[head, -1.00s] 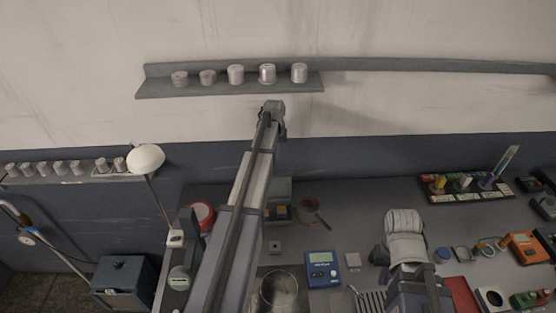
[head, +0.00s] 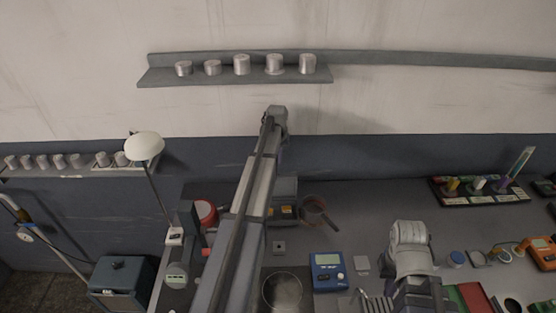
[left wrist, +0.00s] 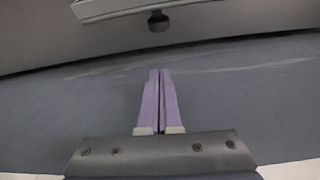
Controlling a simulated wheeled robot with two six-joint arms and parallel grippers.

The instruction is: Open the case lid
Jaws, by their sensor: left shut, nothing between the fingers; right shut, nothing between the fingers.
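My left arm reaches up the middle of the head view, its far end (head: 277,118) in front of the dark wall band above the bench. In the left wrist view the two purple fingers of my left gripper (left wrist: 160,76) are pressed together, empty, in front of a plain dark surface. My right arm (head: 410,250) is low at the right over the bench; its fingers are too small to make out. I cannot clearly pick out a case or its lid. A grey box-like thing (head: 284,189) stands partly behind my left arm. A pale grey bar with a black knob (left wrist: 158,20) shows in the left wrist view.
A blue meter (head: 328,271), a metal pan (head: 282,290) and a brown pan (head: 314,210) are on the bench. A lamp (head: 145,146) stands left. A wall shelf (head: 236,80) holds several metal tins.

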